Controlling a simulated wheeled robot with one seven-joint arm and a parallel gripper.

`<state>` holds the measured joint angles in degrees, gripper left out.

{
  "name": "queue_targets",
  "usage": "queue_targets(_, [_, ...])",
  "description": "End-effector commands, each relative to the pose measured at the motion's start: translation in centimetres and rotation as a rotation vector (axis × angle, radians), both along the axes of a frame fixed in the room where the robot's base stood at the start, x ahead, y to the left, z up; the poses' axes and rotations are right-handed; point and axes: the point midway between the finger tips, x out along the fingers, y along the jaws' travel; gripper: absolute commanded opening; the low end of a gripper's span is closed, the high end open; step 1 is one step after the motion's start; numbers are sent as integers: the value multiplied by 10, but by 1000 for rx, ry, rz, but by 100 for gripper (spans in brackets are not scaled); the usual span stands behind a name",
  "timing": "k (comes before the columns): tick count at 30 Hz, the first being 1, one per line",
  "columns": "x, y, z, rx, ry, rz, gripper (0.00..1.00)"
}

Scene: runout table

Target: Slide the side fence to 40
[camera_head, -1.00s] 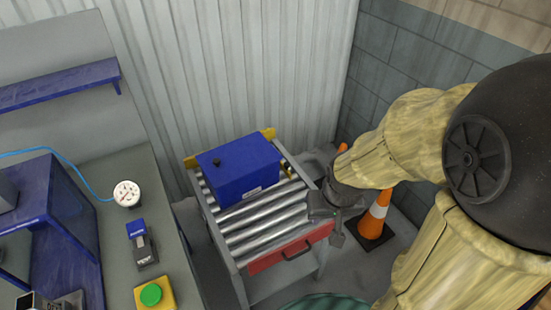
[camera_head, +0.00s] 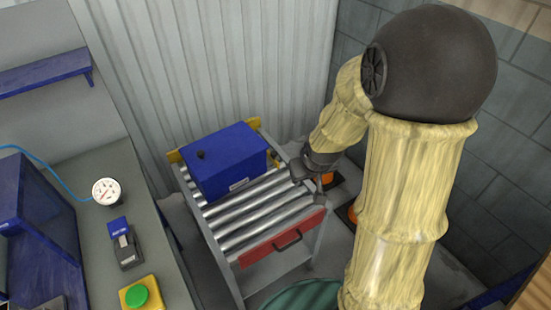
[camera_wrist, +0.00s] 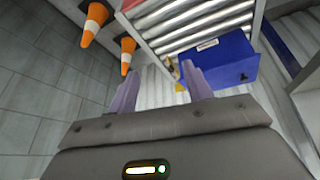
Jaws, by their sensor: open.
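The runout table has silver rollers (camera_head: 235,226) in a grey frame. A blue box (camera_head: 225,160) with a black knob and a white label rests on the far rollers; it also shows in the wrist view (camera_wrist: 222,60). Yellow pieces show at the back corners, left (camera_head: 173,157) and right (camera_head: 254,123). I cannot tell which part is the side fence, and no scale numbers are readable. My gripper (camera_head: 299,173) is at the table's right edge, beside the box. In the wrist view its fingers (camera_wrist: 160,78) are apart and empty, with a yellow piece just past the right finger.
A red front panel (camera_head: 283,238) with a black handle closes the table's near end. Orange cones (camera_wrist: 96,22) stand on the floor beside the table. A bench with a gauge (camera_head: 107,191) and a green button (camera_head: 137,296) is at the left. Corrugated wall lies behind.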

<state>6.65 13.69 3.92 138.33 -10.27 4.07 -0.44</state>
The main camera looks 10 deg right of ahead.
Motion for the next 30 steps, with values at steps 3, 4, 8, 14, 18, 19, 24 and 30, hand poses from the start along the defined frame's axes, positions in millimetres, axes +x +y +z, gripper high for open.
queue_targets(3, [50, -12, -47, 1, -91, 60, 50])
queue_targets(4, [62, -15, -56, 4, -118, 76, 50])
queue_targets(8, [109, -21, -96, 32, -233, 146, 50])
queue_targets(14, [167, -29, -159, 112, -426, 231, 50])
queue_targets(18, [194, -35, -198, 184, -569, 266, 50])
queue_targets(19, [199, -35, -204, 198, -597, 273, 50])
queue_targets(24, [212, -40, -222, 251, -708, 288, 50])
queue_targets(30, [213, -40, -222, 260, -729, 291, 50])
